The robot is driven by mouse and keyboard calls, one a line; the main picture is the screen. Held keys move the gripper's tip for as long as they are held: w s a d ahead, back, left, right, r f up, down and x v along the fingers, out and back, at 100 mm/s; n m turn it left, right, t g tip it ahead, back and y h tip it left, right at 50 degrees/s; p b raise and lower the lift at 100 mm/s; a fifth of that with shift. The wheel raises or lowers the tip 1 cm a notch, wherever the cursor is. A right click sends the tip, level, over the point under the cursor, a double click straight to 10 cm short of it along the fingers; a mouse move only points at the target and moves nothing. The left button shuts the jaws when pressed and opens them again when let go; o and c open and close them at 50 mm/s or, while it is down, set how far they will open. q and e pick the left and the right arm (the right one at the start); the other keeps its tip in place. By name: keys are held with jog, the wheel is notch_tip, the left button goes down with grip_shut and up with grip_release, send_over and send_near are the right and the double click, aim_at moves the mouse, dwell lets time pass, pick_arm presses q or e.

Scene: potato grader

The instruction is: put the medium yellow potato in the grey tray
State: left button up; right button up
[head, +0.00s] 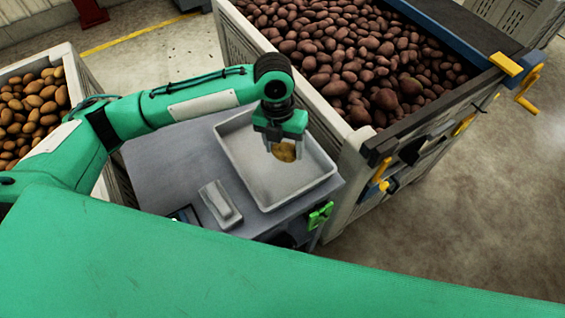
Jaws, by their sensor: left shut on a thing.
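A yellow potato (285,153) is held between the fingers of my left gripper (283,146), which points downward. My left gripper is shut on it. The gripper and potato are over the inside of the grey tray (257,193); the potato's height above the tray floor is hard to tell from this angle. The part of the tray I can see is otherwise empty, and its far side is partly hidden by my arm. The potato's top is hidden by the gripper. My right gripper is not in view.
The tray sits on a grey table (170,165). A small pale block-like object (220,203) lies left of the tray. A large crate (345,150) of dark red potatoes stands behind and right. Another crate (68,62) of yellow potatoes stands left. Open floor lies right.

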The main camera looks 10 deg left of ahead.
pick_arm(q)
notch_tip(320, 180, down, 5)
jog(key=shift+f, duration=0.15)
notch_tip(320, 180, down, 4)
jog(key=shift+p, duration=0.55)
jog(key=shift+f, duration=0.2)
jog(key=shift+f, duration=0.1)
jog(key=o, duration=1)
